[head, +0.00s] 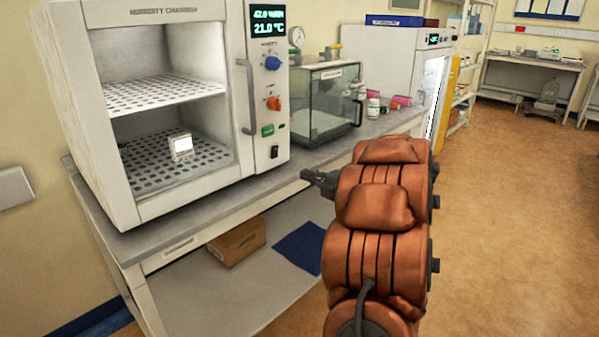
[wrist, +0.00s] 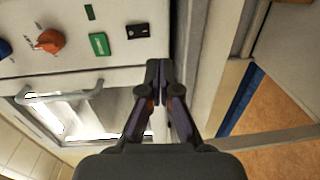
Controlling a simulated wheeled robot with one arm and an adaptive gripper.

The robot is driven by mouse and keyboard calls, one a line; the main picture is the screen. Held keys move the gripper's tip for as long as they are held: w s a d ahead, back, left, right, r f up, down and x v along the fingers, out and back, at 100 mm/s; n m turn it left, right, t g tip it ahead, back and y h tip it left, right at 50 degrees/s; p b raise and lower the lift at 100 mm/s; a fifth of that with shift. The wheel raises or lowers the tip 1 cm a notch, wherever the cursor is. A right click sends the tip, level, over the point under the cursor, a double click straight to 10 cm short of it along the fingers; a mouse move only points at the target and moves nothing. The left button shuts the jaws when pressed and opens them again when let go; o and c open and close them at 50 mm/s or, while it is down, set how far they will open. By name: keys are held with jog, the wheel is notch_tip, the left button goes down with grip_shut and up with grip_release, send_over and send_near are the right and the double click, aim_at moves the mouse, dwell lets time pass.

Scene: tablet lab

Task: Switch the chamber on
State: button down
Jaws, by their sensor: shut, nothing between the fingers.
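The humidity chamber (head: 135,211) stands on the bench at left, with a shelved, lit-looking interior. Its right-hand panel has a lit display (head: 268,22) reading about 42.0 %RH and 21.0 °C, a blue knob (head: 272,63), an orange knob (head: 273,103), a green button (head: 267,131) and a black rocker switch (head: 274,152) at the bottom. The wrist view shows the switch (wrist: 138,31) and green button (wrist: 100,44) sideways. My gripper (head: 308,177) is shut and empty, right of and below the switch, apart from it. Its fingertips (wrist: 162,66) show near the chamber's lower edge. The switch position is too small to tell.
The door handle (head: 248,97) stands out left of the panel. A glass-fronted box (head: 318,112) stands right of the chamber, with several small bottles beyond it. The bench front edge (head: 215,213) lies below the chamber. The floor at right is clear.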

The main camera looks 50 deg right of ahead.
jog(key=shift+s+f, duration=0.15)
jog(key=shift+s, duration=1.1)
jog(key=w+r+m+g+h, duration=0.2)
jog(key=w+m+g+h, duration=0.2)
jog(key=w+m+h, duration=0.15)
jog(key=s+a+f+m+g, duration=0.3)
jog(key=s+a+m, duration=0.1)
jog(key=a, duration=0.4)
jog(key=s+a+f+m+g+y, duration=0.1)
jog(key=s+a+f+m+g, duration=0.2)
jog(key=a, duration=0.5)
jog(key=s+a+f+m+g, duration=0.2)
jog(key=s+a+m+g, duration=0.15)
jog(key=a, duration=0.45)
jog(key=s+a+f+m+g+y, duration=0.25)
jog(key=s+a+g+y, duration=0.3)
jog(key=s+a, duration=1.5)
notch_tip(320, 180, up, 14)
jog(key=p, duration=1.2)
jog(key=shift+n+p, duration=0.4)
jog(key=shift+n, duration=0.05)
